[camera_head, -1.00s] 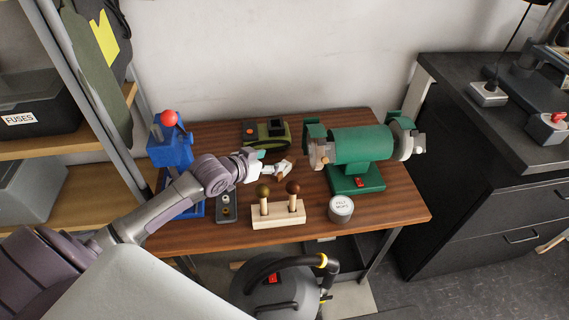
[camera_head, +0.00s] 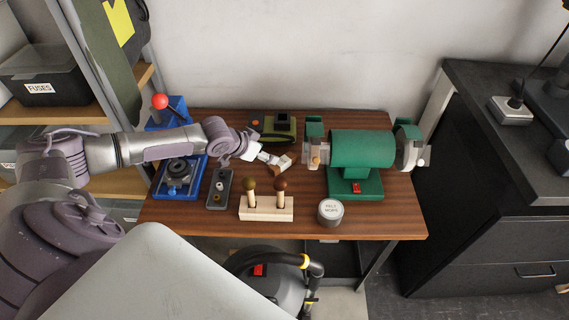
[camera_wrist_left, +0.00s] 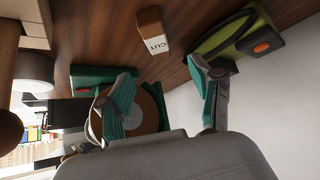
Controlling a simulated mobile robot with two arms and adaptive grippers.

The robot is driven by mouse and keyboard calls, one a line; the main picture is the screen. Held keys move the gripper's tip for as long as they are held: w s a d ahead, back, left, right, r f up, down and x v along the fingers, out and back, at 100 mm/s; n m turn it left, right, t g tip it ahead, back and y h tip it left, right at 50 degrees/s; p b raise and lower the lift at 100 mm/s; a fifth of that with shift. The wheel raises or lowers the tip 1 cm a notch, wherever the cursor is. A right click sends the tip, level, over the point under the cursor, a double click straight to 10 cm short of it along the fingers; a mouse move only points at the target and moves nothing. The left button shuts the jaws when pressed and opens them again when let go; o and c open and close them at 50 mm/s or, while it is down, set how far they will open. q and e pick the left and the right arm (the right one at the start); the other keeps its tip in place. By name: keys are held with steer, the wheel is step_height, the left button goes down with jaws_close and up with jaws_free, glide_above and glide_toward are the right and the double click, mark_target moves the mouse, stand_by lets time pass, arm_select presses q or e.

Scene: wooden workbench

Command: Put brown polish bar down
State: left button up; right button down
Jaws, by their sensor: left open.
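The brown polish bar (camera_wrist_left: 153,33), brown with a white wrap lettered "CUT", is on the wooden bench top in the left wrist view. In the head view the brown bar (camera_head: 277,170) shows only small, just beside my left gripper (camera_head: 277,161), partly hidden by it. In the left wrist view my left gripper (camera_wrist_left: 160,72) has its two green-padded fingers spread, with nothing between the tips. The bar lies beyond the fingertips, with a gap showing. My right gripper is in neither view.
The green bench grinder (camera_head: 362,150) stands close right of the gripper. An olive machine (camera_head: 274,127) is behind it. A wooden block with two knobbed tools (camera_head: 266,212), a grey tray (camera_head: 220,188), a felt mops tin (camera_head: 330,212) and a blue press (camera_head: 181,178) surround it.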

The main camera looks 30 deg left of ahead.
mark_target(282, 161)
arm_select(q)
steer(key=x, duration=0.5)
steer(key=shift+w+d, duration=0.1)
steer(key=shift+w+d+f, duration=0.1)
steer(key=shift+w+f, duration=0.15)
steer(key=shift+f, duration=0.05)
steer(key=shift+w+d+f, duration=0.1)
steer(key=shift+w+f, duration=0.15)
steer(key=shift+f, duration=0.15)
steer(key=x, duration=0.4)
steer(key=shift+f+b, duration=0.3)
steer(key=shift+f, duration=0.1)
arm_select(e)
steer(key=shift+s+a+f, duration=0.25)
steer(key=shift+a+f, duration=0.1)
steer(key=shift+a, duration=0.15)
arm_select(q)
jaws_close()
